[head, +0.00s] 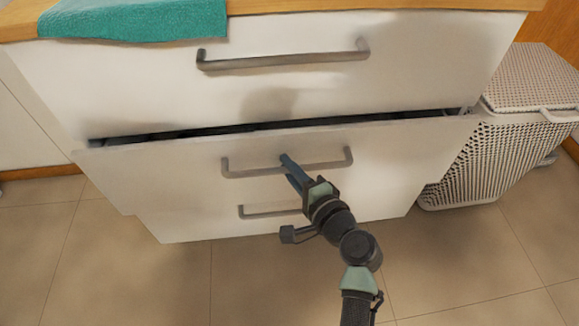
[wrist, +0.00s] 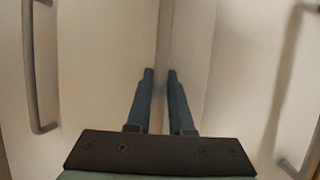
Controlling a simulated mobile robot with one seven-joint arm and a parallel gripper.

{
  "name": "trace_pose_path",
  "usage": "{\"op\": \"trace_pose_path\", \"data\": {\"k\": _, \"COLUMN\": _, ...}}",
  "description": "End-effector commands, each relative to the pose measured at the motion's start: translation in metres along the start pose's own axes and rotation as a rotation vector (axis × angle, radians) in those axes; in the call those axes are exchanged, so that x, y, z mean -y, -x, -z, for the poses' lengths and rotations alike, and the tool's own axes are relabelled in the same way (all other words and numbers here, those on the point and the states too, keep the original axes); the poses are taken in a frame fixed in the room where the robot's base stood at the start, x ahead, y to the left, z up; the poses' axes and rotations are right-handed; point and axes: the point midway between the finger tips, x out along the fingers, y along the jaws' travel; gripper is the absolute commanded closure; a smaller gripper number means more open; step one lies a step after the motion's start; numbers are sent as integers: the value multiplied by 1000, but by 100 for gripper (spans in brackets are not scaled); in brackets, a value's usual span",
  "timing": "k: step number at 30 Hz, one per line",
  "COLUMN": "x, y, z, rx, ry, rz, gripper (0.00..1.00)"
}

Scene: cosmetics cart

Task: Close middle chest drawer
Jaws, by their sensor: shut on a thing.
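The middle chest drawer (head: 180,180) has a white front and stands partly out, with a dark gap along its top edge. Its grey bar handle (head: 240,173) runs across the front. My gripper (head: 287,162) is at the middle of this handle. In the wrist view my gripper (wrist: 160,75) has its two blue fingers on either side of the handle bar (wrist: 164,40), close together and shut on it. The fingers hide part of the bar.
The top drawer handle (head: 285,59) is above and the bottom drawer handle (head: 268,212) below. A teal towel (head: 135,20) lies on the wooden top. A white perforated basket (head: 485,160) stands at the right. The tiled floor in front is clear.

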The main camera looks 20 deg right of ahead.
Motion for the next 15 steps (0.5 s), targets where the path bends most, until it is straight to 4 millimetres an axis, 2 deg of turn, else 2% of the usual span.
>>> {"op": "trace_pose_path", "data": {"k": 11, "x": 0, "y": 0, "z": 1, "rx": -2, "ry": 0, "rz": 0, "gripper": 100}}
{"op": "trace_pose_path", "data": {"k": 15, "x": 1, "y": -8, "z": 4, "rx": -1, "ry": 1, "rz": 2, "gripper": 100}}
